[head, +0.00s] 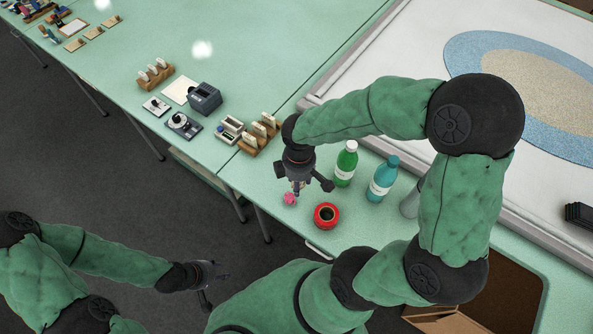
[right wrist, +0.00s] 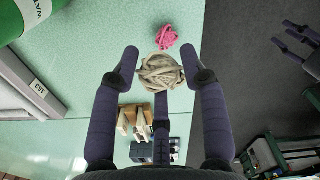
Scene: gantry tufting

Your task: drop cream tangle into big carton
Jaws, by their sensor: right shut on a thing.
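The cream tangle (right wrist: 161,73) is a ball of beige yarn between the fingertips of my right gripper (right wrist: 160,68), which is shut on it. In the head view my right gripper (head: 299,187) points down over the green table's front edge, and the tangle is mostly hidden there. My left gripper (head: 212,279) is empty, its fingers apart, off the table at lower left. An open brown carton (head: 450,318) shows partly at the bottom right, behind my right arm; I cannot tell surely that it is the big carton.
A pink tangle (head: 290,198) lies beside my right gripper, near a red ring-shaped thing (head: 326,215). A green bottle (head: 346,164) and a teal bottle (head: 382,178) stand close by. A framed rug (head: 540,85) fills the right.

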